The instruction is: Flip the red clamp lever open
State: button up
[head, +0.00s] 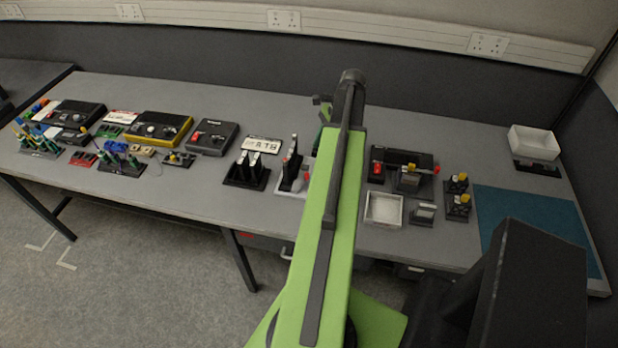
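I cannot pick out the red clamp lever for certain. One fixture with a light base (283,191) carries an upright black part (291,171) with a small red patch beside it; it stands just left of my green arm, which partly covers its right side. Another red part (377,169) sits on a dark block right of the arm, and a red knob (436,170) shows on the dark device next to it. My arm reaches up across the middle of the view. Its end is small and dark near the back of the bench, and the gripper fingers cannot be made out.
A black stand (246,176) with pale upright pieces is left of the arm. Black and yellow boxes (160,128) and tools fill the bench's left. An open white tray (383,209) is right of the arm, a blue mat (520,215) farther right, a white bin (534,142) behind.

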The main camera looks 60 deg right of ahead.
aim_at(307, 173)
jog(key=b+x, duration=0.9)
jog(key=x, duration=0.3)
jog(key=shift+s+d, duration=0.1)
jog(key=shift+r, duration=0.1)
grip_shut()
